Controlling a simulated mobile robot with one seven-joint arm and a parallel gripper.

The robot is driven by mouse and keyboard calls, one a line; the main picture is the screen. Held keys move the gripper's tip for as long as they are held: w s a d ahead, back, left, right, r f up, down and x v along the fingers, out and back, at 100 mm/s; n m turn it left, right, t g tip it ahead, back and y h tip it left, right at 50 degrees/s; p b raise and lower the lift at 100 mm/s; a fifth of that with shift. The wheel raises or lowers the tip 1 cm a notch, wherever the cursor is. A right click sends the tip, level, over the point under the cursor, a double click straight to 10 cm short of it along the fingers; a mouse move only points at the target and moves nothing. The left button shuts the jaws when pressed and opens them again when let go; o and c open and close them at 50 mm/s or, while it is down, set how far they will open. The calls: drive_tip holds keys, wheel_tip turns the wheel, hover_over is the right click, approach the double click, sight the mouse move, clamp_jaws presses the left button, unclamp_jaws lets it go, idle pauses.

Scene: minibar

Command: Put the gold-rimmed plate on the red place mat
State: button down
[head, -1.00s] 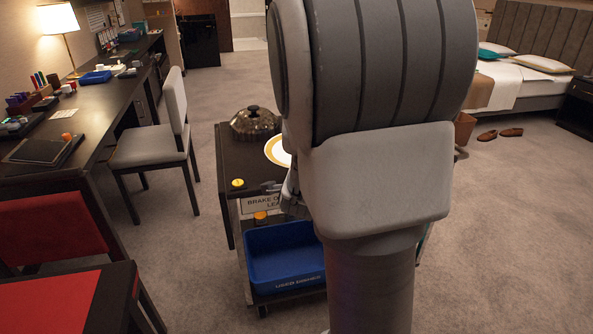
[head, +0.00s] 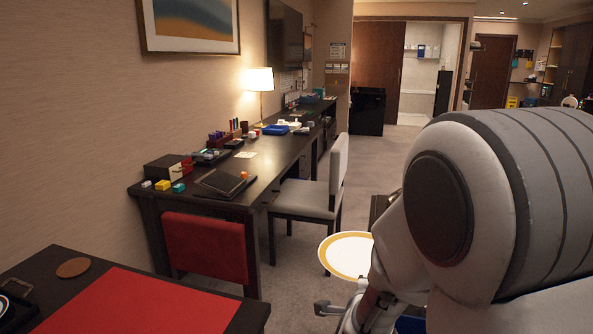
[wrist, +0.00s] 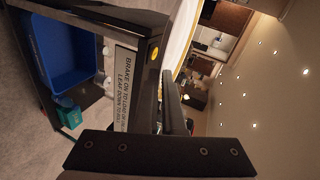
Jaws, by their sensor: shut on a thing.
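The gold-rimmed plate (head: 345,253) is white with a yellow-gold band. It is held up in the air right of the red chair in the head view, and its edge shows in the wrist view (wrist: 182,32). My gripper (wrist: 168,88) is shut on the plate's rim; in the head view my arm hides most of the gripper and the plate's right edge. The red place mat (head: 150,303) lies flat on the dark table at the lower left, apart from the plate and to its left.
The dark table (head: 62,268) also carries a brown coaster (head: 73,268). A red chair (head: 205,247) and a grey chair (head: 312,200) stand along the cluttered desk (head: 290,150). A cart with a blue bin (wrist: 62,50) stands close by, seen in the wrist view.

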wheel_tip(320, 180, up, 20)
drive_tip(key=a+p, duration=0.2)
drive_tip(key=p, duration=1.8)
drive_tip(key=shift+a, duration=0.2)
drive_tip(key=shift+s+f, duration=0.1)
